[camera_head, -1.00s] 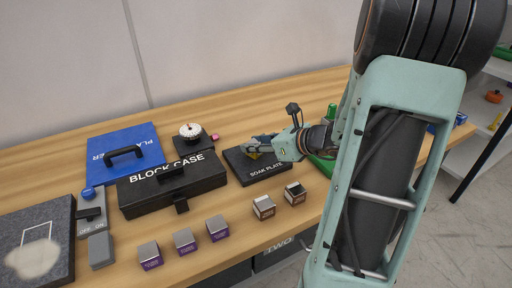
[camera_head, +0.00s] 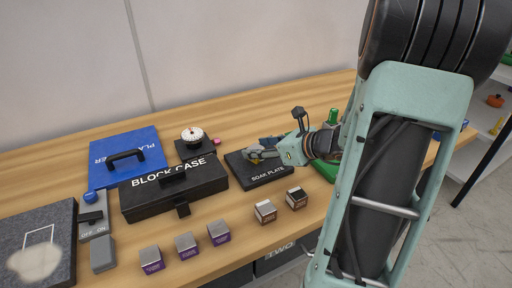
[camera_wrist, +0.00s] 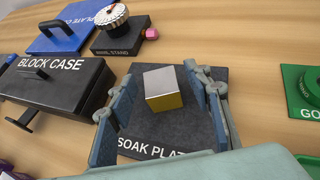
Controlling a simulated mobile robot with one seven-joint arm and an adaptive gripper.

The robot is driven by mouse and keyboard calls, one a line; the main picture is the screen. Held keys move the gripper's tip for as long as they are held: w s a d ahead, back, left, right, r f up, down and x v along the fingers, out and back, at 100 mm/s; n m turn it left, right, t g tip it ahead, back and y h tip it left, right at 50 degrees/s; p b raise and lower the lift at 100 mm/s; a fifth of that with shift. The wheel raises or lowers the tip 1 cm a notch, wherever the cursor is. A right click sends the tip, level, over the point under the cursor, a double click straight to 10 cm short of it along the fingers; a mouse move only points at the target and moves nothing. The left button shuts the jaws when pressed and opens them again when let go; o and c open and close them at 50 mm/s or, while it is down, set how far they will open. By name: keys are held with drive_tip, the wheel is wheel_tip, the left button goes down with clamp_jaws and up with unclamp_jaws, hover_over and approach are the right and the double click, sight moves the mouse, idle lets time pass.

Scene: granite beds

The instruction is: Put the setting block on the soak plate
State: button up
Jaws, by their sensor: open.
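The setting block (camera_wrist: 164,88) has a silver top and a yellow side. In the wrist view it stands upright on the dark soak plate (camera_wrist: 150,132), between the two fingers. My gripper (camera_wrist: 162,78) is open around it, with a visible gap on each side of the block. In the head view my gripper (camera_head: 258,152) is low over the soak plate (camera_head: 268,179), and its fingers hide most of the block.
The black block case (camera_head: 150,203) lies left of the plate, with a dial stand (camera_head: 188,150) behind. Several small silver-topped blocks (camera_head: 187,246) line the table's front. A green plate (camera_wrist: 303,92) is to the right.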

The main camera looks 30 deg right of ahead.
drive_tip(key=p+v, duration=0.1)
drive_tip(key=v, duration=0.9)
drive_tip(key=shift+s+r, duration=0.2)
drive_tip(key=shift+s, duration=0.15)
drive_tip(key=shift+d, duration=0.1)
